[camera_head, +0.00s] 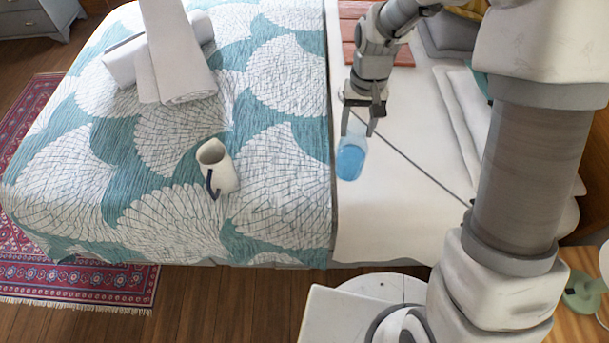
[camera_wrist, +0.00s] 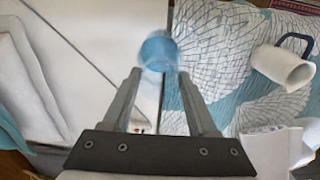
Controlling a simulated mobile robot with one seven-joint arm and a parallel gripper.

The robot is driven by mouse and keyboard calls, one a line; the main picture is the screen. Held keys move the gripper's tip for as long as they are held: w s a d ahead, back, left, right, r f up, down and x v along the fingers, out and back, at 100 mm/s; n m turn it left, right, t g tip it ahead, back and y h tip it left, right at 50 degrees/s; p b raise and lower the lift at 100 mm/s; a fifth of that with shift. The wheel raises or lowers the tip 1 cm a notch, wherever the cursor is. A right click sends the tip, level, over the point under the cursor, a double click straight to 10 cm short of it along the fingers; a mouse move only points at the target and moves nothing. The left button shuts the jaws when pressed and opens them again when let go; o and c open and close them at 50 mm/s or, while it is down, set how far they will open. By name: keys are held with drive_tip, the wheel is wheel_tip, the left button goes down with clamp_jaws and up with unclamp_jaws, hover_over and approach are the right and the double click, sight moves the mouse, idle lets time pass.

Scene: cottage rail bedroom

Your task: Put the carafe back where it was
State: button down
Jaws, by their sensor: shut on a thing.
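The carafe (camera_head: 351,159) is a clear vessel with blue in its lower part. It hangs between the fingers of my gripper (camera_head: 361,122), over the white sheet near the edge of the patterned cover. In the wrist view the carafe (camera_wrist: 158,50) sits at the fingertips of my gripper (camera_wrist: 158,75), with its blue part facing away from the palm. My gripper is shut on it. From these views I cannot tell whether its base touches the bed.
Rolled white towels (camera_head: 172,60) lie farther back. A reddish wooden board (camera_head: 402,54) and pillows (camera_head: 452,36) are behind my gripper. The white sheet (camera_head: 385,215) has free room.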

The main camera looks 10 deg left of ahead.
drive_tip(key=a+f, duration=1)
drive_tip(key=a, duration=0.2)
drive_tip(key=shift+w+f, duration=0.35)
drive_tip(key=shift+f, duration=0.25)
drive_tip(key=shift+c, duration=0.9)
unclamp_jaws()
drive_tip(key=shift+r, duration=0.15)
